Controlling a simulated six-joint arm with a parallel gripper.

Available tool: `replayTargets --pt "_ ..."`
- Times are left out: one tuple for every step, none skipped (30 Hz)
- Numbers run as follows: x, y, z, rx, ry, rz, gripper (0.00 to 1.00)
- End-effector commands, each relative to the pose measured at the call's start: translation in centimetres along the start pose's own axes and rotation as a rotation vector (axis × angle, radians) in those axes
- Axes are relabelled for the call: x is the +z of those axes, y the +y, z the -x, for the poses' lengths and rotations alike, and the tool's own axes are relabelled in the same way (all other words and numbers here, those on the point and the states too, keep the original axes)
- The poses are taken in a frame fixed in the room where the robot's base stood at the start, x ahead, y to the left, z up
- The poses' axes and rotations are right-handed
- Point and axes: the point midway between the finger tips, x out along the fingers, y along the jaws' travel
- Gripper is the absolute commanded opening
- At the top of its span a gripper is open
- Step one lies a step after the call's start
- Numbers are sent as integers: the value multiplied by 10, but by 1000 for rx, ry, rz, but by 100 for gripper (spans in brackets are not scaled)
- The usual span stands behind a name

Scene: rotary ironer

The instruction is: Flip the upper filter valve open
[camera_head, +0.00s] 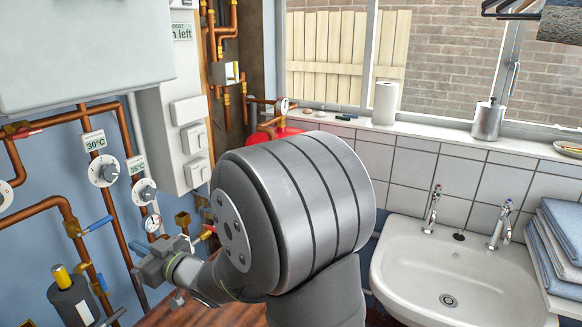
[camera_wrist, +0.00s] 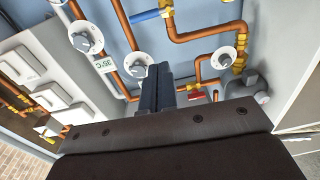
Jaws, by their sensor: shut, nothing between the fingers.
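A blue lever handle (camera_head: 97,224) sticks out to the right from a brass valve (camera_head: 72,228) on a copper pipe, across the pipe's run. I take it for the upper filter valve. Below it, a second blue lever (camera_head: 101,283) sits beside a dark grey canister (camera_head: 72,302) with a yellow top. In the wrist view the picture is turned over, and the upper lever (camera_wrist: 150,15) shows near the top edge. My gripper (camera_head: 142,249) is shut and empty, right of the levers and apart from them. Its dark fingers (camera_wrist: 156,70) point at the wall.
Round dials (camera_head: 103,170) and copper pipes cover the blue wall, with a red-handled valve (camera_wrist: 195,96) among them. A white box with switches (camera_head: 190,140) stands right of the pipes. A sink (camera_head: 450,270) is at the right. My arm hides the middle.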

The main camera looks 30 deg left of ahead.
Motion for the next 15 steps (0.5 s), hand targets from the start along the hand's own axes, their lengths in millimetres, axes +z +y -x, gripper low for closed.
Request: replayTargets --pt "0 0 0 0 0 0 0" --pt "0 0 0 0 0 0 0" --pt "0 0 0 0 0 0 0" --pt "0 0 0 0 0 0 0" --pt "0 0 0 -1 1 -4 0" --pt "1 0 -2 -2 4 -16 0" --pt "2 0 -3 -3 9 -30 0" --pt "4 1 -5 -6 16 -52 0" --pt "6 1 -8 -11 27 -92 0" --pt "9 2 -11 -16 39 -131 0" --pt "12 2 -15 -20 52 -177 0" --pt "16 3 -20 -29 74 -248 0" --pt "20 4 -24 -38 92 -306 0" --pt "24 5 -28 -47 111 -367 0" --pt "29 6 -33 -61 138 -450 0"
